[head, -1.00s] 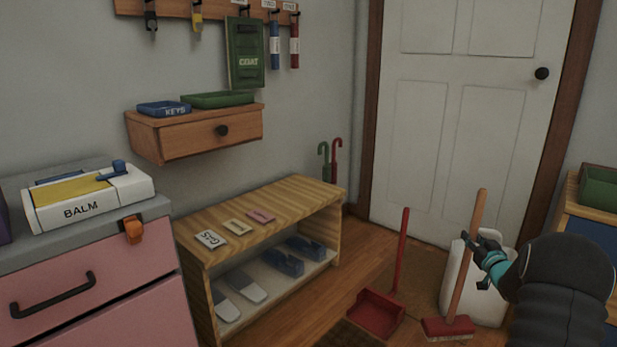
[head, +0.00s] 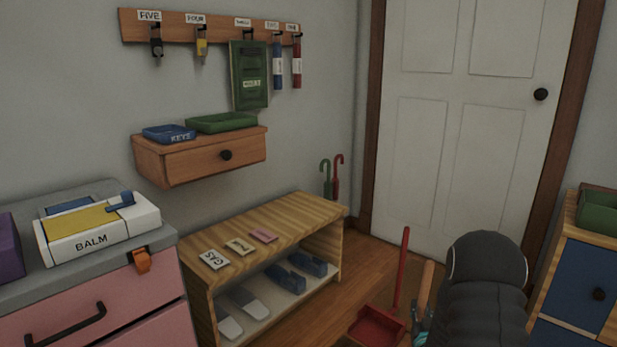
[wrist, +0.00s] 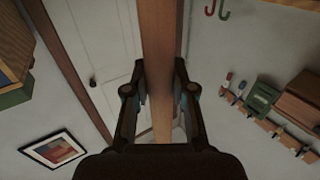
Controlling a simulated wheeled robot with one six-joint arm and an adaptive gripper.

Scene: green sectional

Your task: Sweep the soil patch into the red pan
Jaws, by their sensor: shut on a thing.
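The red pan (head: 377,327) stands on the wood floor at the bottom of the head view, its long red handle (head: 402,265) rising from it. My gripper (head: 422,337) is at the bottom edge, just right of the pan, mostly hidden by my dark arm. It is shut on the wooden broom handle (head: 426,282). In the wrist view the handle (wrist: 161,70) runs between both fingers of my gripper (wrist: 160,92). The broom's head is out of view. I cannot see the soil patch in either current view.
A wooden shoe bench (head: 265,229) stands left of the pan, with shoes inside. A white door (head: 460,130) is behind. A blue-fronted cabinet (head: 580,275) stands at the right and a pink drawer unit (head: 110,310) at the left. Some floor shows between bench and pan.

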